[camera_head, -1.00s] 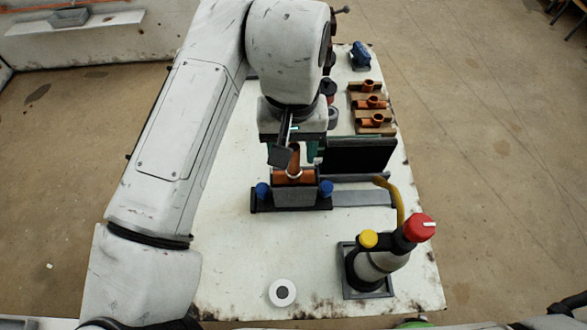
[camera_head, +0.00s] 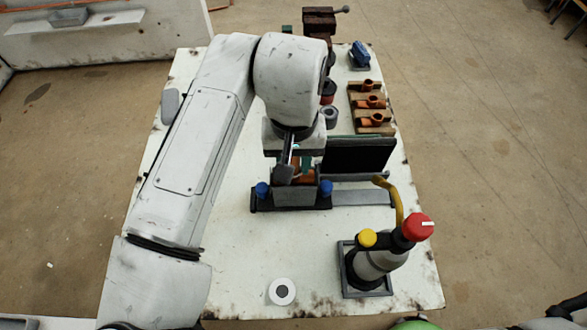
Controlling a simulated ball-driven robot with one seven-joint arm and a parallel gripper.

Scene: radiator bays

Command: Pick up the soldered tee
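The copper tee (camera_head: 305,175) sits in a grey clamp fixture (camera_head: 295,195) with two blue knobs, near the middle of the bench. Only a little of its copper shows, because my gripper (camera_head: 294,170) covers most of it. My gripper points down at the tee, its fingers low and just behind the front wall of the fixture. The fingertips are mostly hidden, so I cannot see whether they are closed on the tee.
A black upright panel (camera_head: 358,156) stands right of the fixture. A gas torch (camera_head: 376,262) with a yellow tube stands front right. A white roll (camera_head: 282,291) lies at the front. Copper tees on wooden blocks (camera_head: 371,110) and a vise (camera_head: 319,21) are behind.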

